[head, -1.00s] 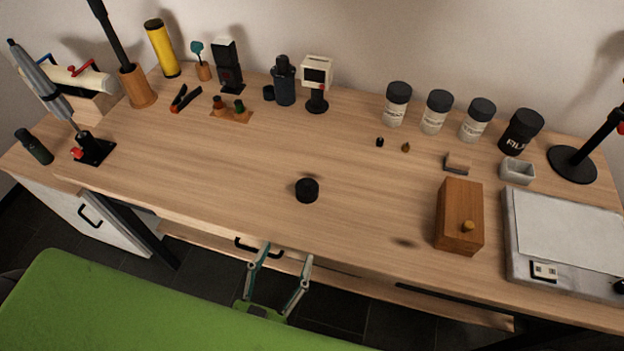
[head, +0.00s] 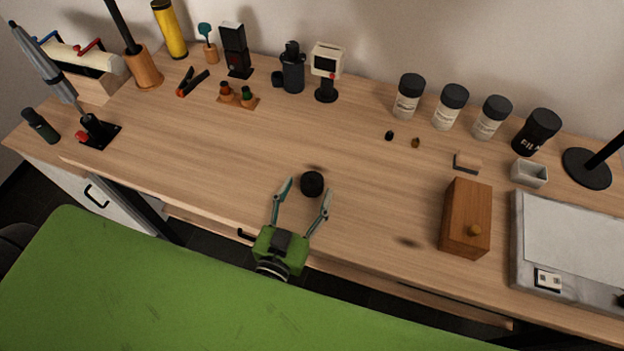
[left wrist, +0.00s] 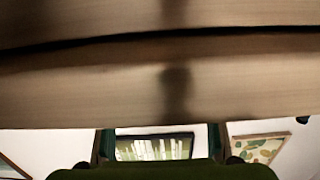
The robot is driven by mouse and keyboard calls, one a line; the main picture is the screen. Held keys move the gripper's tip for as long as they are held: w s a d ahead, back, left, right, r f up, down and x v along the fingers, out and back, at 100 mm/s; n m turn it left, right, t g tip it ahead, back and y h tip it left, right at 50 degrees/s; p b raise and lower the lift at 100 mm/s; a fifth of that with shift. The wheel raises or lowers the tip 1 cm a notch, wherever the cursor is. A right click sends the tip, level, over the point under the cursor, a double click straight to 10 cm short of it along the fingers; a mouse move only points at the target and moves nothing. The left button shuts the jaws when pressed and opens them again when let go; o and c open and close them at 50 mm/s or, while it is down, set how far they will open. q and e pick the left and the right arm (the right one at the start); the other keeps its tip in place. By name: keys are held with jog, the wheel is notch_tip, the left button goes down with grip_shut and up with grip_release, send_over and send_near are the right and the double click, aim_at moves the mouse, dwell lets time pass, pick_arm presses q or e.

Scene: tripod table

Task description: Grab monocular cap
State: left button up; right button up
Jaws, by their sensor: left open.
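The monocular cap appears to be a small black round disc (head: 312,184) lying alone near the front middle of the wooden table (head: 350,150). My left gripper (head: 307,189) is open and empty, its body over the table's front edge. In the head view its two fingertips lie to either side of the cap; I cannot tell how high they are above the table. The left wrist view shows pale wood (left wrist: 80,95) with a dark blurred shadow, and no clear cap. My right gripper is not in view.
A wooden box (head: 466,218) with a knob stands to the right. A dark monocular-like cylinder (head: 292,68) and a small white-headed device (head: 327,62) stand at the back. Several black-lidded jars (head: 450,107) line the back right. The wood around the cap is clear.

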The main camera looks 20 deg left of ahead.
aim_at(311, 182)
pick_arm(q)
jog(key=w, duration=0.4)
jog(key=shift+w+f, duration=0.1)
jog(key=shift+f, duration=0.1)
jog(key=c, duration=0.9)
jog(key=shift+o, duration=0.2)
jog(key=shift+r+p, duration=0.15)
jog(key=shift+p, duration=0.25)
